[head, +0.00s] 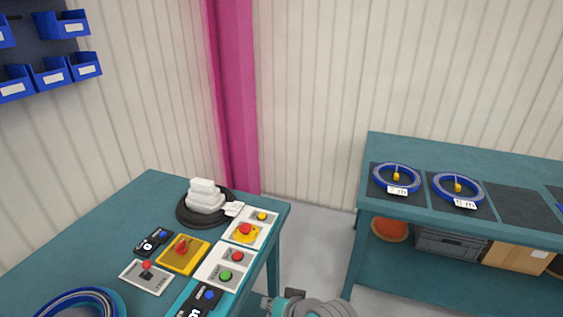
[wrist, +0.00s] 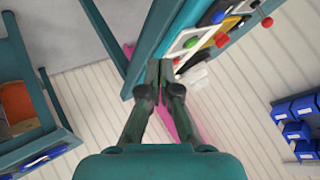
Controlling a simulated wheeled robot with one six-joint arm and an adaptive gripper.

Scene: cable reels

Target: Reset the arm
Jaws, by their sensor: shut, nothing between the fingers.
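My gripper (wrist: 159,72) shows in the wrist view with its two fingers together, shut and empty. It is beside the edge of the teal table that carries the control panels, and I cannot tell how far apart they are. In the head view only a grey and teal part of my arm shows at the bottom edge; the fingers are not visible there.
The teal table (head: 95,221) holds button panels, a black reel with a white block (head: 204,196) and a blue cable coil (head: 80,303). A second teal bench (head: 420,150) at right carries blue cable rings (head: 397,178) on dark mats. Grey floor lies between.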

